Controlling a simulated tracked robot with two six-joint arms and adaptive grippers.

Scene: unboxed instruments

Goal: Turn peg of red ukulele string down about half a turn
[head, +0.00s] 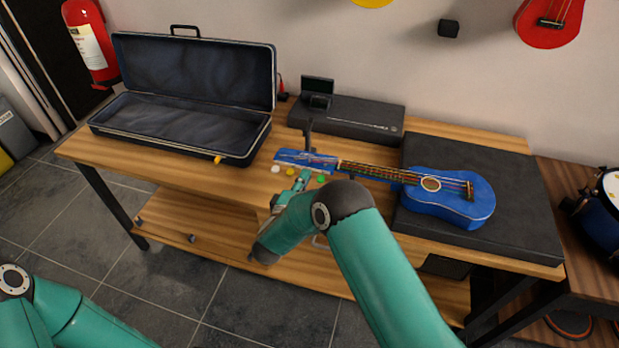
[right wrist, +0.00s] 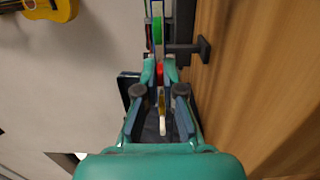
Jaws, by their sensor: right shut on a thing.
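A blue ukulele (head: 455,196) lies with its body on a dark pad and its neck pointing left. Its blue headstock (head: 291,156) has a white peg (head: 275,169), a yellow peg (head: 290,171) and a green peg (head: 321,179) along its near side. The red peg (right wrist: 160,70) shows in the right wrist view, below the green peg there. My right gripper (right wrist: 160,73) is shut on the red peg; in the head view its fingers (head: 303,177) hide that peg, between yellow and green. Only part of my left arm shows; its gripper is out of view.
A dark stand (head: 308,130) rises beside the headstock. An open, empty case (head: 180,140) lies at the left of the wooden table (head: 245,180). A long black box (head: 355,118) lies behind the neck. The dark pad (head: 520,215) fills the table's right end.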

